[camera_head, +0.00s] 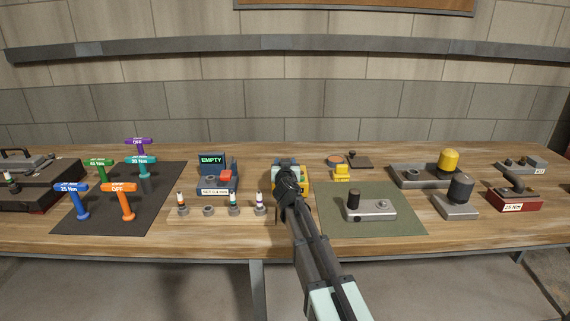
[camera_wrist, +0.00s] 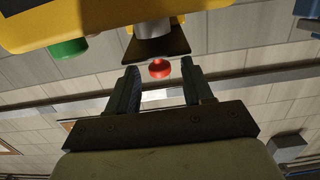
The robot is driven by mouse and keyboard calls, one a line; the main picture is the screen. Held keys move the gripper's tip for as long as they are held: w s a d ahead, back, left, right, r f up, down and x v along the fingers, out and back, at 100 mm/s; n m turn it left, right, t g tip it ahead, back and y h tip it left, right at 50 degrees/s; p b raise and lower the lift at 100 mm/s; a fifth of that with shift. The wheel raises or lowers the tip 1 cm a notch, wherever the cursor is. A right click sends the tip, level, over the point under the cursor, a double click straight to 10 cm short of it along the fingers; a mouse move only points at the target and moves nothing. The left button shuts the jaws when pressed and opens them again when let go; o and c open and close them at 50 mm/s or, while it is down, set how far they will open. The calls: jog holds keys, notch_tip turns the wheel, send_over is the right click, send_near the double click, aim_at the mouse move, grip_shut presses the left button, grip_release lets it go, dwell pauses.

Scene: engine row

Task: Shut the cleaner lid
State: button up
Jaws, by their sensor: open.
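The cleaner (camera_head: 304,186) is a yellow box with blue on top, near the middle of the bench in the head view, mostly hidden behind my gripper (camera_head: 288,188). In the wrist view its yellow body (camera_wrist: 100,18) fills the top, with a green round part (camera_wrist: 68,48). A dark plate (camera_wrist: 158,42) with a grey cylinder above it shows beside the body. A red round knob (camera_wrist: 159,69) shows between the open fingers, which appear empty. I cannot tell whether they touch it, nor which part is the lid or how far it stands open.
A wooden rack (camera_head: 222,219) with several plugs and a display reading EMPTY (camera_head: 212,162) stand left of the cleaner. A green mat (camera_head: 400,222) with a grey metal block lies to its right. A dark mat (camera_head: 140,222) with several coloured T-handles is farther left.

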jog(key=s+r, duration=0.1)
jog(key=s, duration=1.2)
jog(key=shift+c, duration=0.3)
